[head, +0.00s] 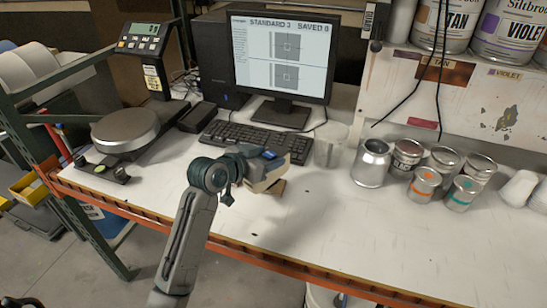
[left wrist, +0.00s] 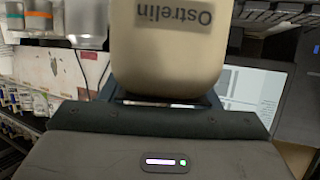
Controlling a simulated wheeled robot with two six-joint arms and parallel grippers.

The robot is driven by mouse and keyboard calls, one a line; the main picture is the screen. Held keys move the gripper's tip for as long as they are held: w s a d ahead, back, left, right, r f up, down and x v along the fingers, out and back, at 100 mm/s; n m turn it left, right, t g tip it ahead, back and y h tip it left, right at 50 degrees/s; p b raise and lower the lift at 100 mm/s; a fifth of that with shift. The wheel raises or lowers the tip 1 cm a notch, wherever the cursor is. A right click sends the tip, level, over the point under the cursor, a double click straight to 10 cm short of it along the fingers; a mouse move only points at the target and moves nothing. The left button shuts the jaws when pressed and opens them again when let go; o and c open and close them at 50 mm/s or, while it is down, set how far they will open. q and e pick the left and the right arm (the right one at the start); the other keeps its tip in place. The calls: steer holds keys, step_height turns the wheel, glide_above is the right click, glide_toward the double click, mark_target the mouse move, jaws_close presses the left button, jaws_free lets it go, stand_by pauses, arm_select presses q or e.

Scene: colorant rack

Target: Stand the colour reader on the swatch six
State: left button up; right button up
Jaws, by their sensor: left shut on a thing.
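My left gripper (head: 248,160) is shut on the beige colour reader (head: 268,176), over the bench in front of the keyboard. In the left wrist view the reader (left wrist: 165,50) fills the top middle, with "Ostrelin" upside down on it. A tan piece (head: 275,188) shows at the reader's lower edge. I cannot tell whether it is swatch six or part of the reader, nor whether the reader touches the bench. No swatch number can be read. My right gripper is not in view.
A keyboard (head: 250,140) and monitor (head: 282,58) stand behind the reader. A clear beaker (head: 329,150) is close on its right, with a silver can (head: 371,163) and several small tins beyond. A scale (head: 126,131) is at left. The front right bench is clear.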

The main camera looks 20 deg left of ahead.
arm_select(q)
steer(key=w, duration=0.1)
steer(key=w+d, duration=0.1)
steer(key=shift+w+d+f, duration=0.1)
steer(key=shift+w, duration=0.3)
step_height(320, 180, down, 3)
steer(key=shift+r+p, duration=0.1)
steer(key=shift+p, duration=0.85)
steer(key=shift+f, duration=0.35)
steer(key=shift+f, duration=0.1)
steer(key=o, duration=1.5)
steer(key=shift+s+f, duration=0.1)
steer(key=shift+c, duration=0.2)
